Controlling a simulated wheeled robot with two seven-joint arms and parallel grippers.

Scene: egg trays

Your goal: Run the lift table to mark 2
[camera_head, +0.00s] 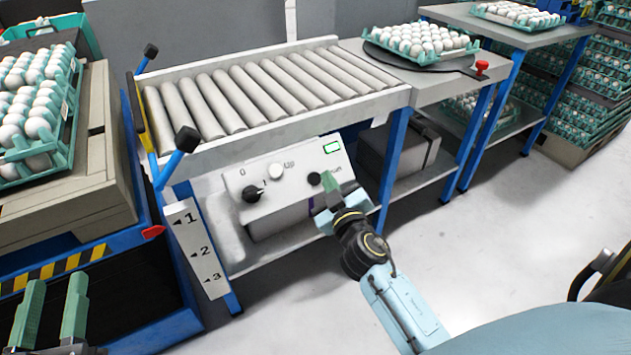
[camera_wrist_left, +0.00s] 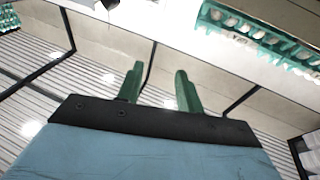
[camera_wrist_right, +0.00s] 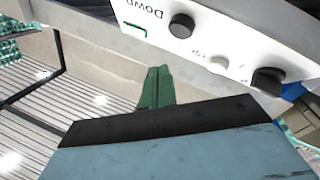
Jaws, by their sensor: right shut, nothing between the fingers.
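The lift table's blue frame (camera_head: 90,255) stands at the left with egg trays on a beige stack. Its red pointer (camera_head: 153,232) is roughly level with mark 1 on the white scale plate (camera_head: 198,248), above marks 2 and 3. The control panel (camera_head: 293,192) has a black knob (camera_head: 252,194) near 1, a pale Up button (camera_head: 276,171) and a dark Down button (camera_wrist_right: 181,25). My right gripper (camera_head: 328,182) is shut and empty close to the Down button; contact cannot be told. My left gripper (camera_head: 52,305) is open and empty before the lift table.
A roller conveyor (camera_head: 270,88) stands above the panel. An egg tray (camera_head: 400,58) sits on a turntable to its right, near a red button (camera_head: 482,68). A second table (camera_head: 505,32) and stacked trays are beyond.

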